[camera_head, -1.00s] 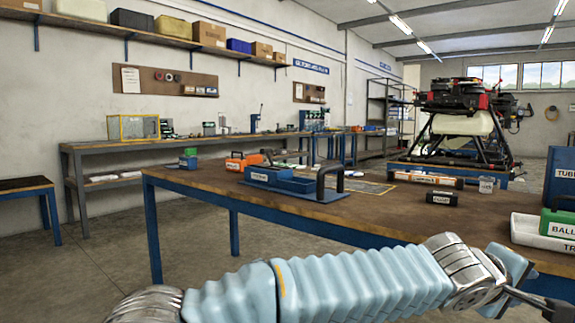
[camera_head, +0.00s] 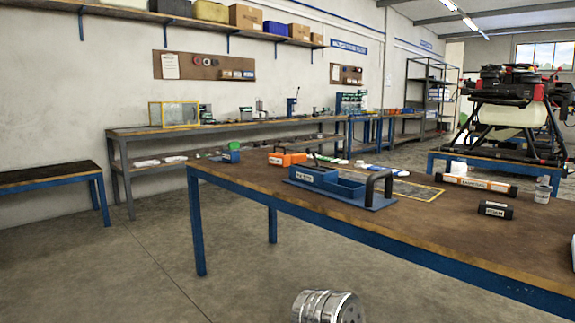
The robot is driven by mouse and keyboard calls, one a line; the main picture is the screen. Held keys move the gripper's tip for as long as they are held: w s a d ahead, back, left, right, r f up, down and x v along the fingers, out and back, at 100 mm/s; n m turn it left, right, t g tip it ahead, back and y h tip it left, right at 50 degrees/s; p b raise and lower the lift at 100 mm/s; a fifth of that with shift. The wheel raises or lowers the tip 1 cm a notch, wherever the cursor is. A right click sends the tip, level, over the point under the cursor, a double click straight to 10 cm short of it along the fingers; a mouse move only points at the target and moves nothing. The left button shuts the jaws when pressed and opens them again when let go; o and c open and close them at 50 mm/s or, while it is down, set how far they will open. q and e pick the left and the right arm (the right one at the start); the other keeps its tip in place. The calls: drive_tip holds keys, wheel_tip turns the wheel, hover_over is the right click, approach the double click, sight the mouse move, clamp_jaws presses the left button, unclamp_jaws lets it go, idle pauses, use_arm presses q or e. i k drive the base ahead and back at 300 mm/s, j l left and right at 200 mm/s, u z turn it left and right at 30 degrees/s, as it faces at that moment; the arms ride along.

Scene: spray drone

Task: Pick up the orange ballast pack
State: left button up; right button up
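A small orange block-shaped pack (camera_head: 287,159) sits on the far left part of the wooden-topped table (camera_head: 440,232), behind the blue tray. It looks like the orange ballast pack, but its label is too small to read. Neither of my grippers shows in the head view. Only a silver joint of my arm (camera_head: 328,307) shows at the bottom edge. Nothing is seen touching the orange pack.
A blue tray with a dark handle (camera_head: 340,187) stands in front of the pack. A green-and-blue item (camera_head: 231,152) is left of it. An orange-labelled tube (camera_head: 478,184) and a black cylinder (camera_head: 495,210) lie to the right. A drone (camera_head: 508,110) stands behind.

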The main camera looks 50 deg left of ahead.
sight(278, 159)
drive_tip(key=j+z, duration=0.15)
drive_tip(key=j, duration=1.5)
drive_tip(key=k+j+z, duration=0.15)
drive_tip(key=j, duration=1.5)
